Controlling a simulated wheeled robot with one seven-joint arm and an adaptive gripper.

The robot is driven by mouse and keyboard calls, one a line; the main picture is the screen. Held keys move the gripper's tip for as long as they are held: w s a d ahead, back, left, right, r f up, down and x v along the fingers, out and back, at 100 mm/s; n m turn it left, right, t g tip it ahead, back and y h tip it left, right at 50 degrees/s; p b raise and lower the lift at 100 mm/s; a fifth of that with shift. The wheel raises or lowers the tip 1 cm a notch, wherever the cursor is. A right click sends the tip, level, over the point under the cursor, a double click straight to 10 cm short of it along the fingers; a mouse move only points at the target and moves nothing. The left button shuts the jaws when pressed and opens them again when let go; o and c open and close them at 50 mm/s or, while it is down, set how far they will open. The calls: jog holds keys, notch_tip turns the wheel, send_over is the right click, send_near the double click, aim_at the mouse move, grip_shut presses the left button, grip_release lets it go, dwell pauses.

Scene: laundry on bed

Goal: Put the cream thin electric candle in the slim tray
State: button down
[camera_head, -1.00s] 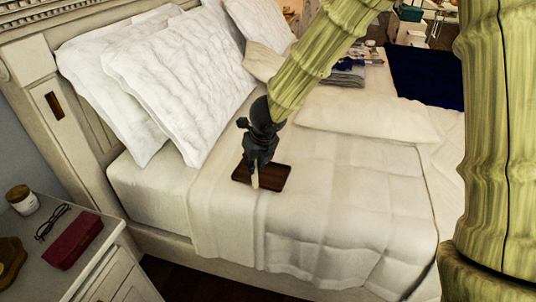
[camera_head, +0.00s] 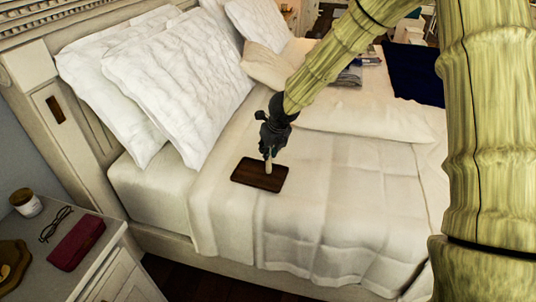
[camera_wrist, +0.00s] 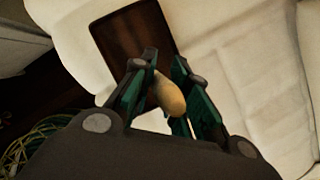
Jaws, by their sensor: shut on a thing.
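The slim tray (camera_head: 250,177) is a dark brown wooden rectangle lying flat on the bed. It also shows in the wrist view (camera_wrist: 125,32), just beyond the fingertips. My gripper (camera_head: 269,152) is above the tray's far side, pointing down. It is shut on the cream thin electric candle (camera_head: 268,166), whose pale lower end hangs below the fingers over the tray. In the wrist view the candle (camera_wrist: 169,95) sits between the two green-padded fingers (camera_wrist: 163,88). I cannot tell whether the candle's lower end touches the tray.
White pillows (camera_head: 165,75) lean at the headboard on the left. A nightstand (camera_head: 100,262) at lower left holds a jar candle (camera_head: 27,204), glasses (camera_head: 56,224) and a red case (camera_head: 76,242). Folded clothes (camera_head: 350,75) lie farther back. The bedcover (camera_head: 340,190) right of the tray is clear.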

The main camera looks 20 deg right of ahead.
jog(key=shift+f, duration=1)
jog(key=shift+a+f, duration=0.1)
jog(key=c, duration=1.4)
grip_release()
jog(key=shift+s+r, duration=0.1)
jog(key=shift+r, duration=0.55)
jog(key=p+v, duration=0.1)
jog(key=v, duration=1)
jog(key=shift+s, duration=0.1)
